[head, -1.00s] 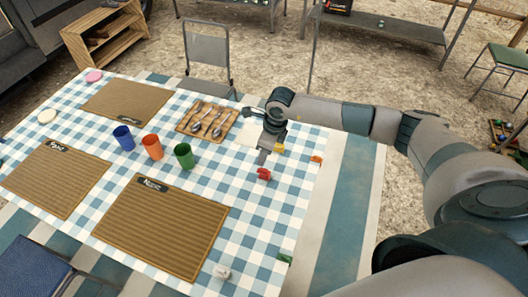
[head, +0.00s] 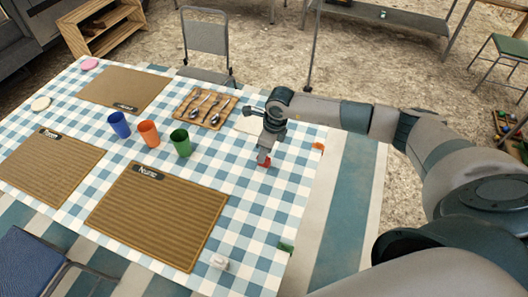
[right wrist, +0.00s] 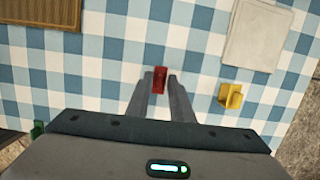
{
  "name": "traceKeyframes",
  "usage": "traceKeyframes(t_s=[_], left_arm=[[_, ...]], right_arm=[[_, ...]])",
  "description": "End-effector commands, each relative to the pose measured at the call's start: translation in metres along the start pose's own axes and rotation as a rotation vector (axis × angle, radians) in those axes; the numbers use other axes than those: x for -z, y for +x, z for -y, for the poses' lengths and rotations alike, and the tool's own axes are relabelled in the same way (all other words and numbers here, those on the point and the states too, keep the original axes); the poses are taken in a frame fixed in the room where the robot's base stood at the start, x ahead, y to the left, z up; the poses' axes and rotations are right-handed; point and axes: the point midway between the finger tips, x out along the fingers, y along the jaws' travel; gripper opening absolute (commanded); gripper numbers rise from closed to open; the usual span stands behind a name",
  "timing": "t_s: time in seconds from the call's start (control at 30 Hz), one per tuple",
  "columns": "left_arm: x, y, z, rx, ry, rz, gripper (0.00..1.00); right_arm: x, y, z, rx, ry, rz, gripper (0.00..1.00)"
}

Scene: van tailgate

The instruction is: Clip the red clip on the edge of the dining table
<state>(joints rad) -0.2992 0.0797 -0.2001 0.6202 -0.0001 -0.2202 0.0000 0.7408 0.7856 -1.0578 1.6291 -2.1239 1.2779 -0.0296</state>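The red clip (head: 264,162) is on the checked tablecloth of the dining table (head: 250,215), inward from the right edge. My right gripper (head: 264,158) points down at it. In the right wrist view the red clip (right wrist: 160,80) is between the two fingertips of my right gripper (right wrist: 160,83), one finger close on each side. Whether both fingers press on it cannot be told. My left gripper is not in view.
An orange clip (head: 318,146) and a green clip (head: 286,248) are at the table's right edge. A white clip (head: 219,262) is near the front. A yellow clip (right wrist: 230,96) lies right of my gripper. Green (head: 181,142), orange (head: 149,133) and blue (head: 119,124) cups stand left.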

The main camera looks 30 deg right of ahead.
Motion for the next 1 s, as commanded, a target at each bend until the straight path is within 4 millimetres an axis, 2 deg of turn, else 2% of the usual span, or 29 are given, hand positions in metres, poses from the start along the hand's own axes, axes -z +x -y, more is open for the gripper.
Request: traceKeyframes(t_s=[0.27, 0.33, 0.63, 1.0], left_arm=[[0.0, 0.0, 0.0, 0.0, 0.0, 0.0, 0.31], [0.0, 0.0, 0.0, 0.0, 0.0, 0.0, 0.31], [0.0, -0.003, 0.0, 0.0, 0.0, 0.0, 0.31], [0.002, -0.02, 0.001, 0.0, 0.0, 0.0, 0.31]], right_arm=[[0.0, 0.0, 0.0, 0.0, 0.0, 0.0, 0.2], [0.0, 0.0, 0.0, 0.0, 0.0, 0.0, 0.04], [-0.001, -0.004, 0.0, 0.0, 0.0, 0.001, 0.04], [-0.007, -0.034, 0.0, 0.001, -0.001, 0.001, 0.04]])
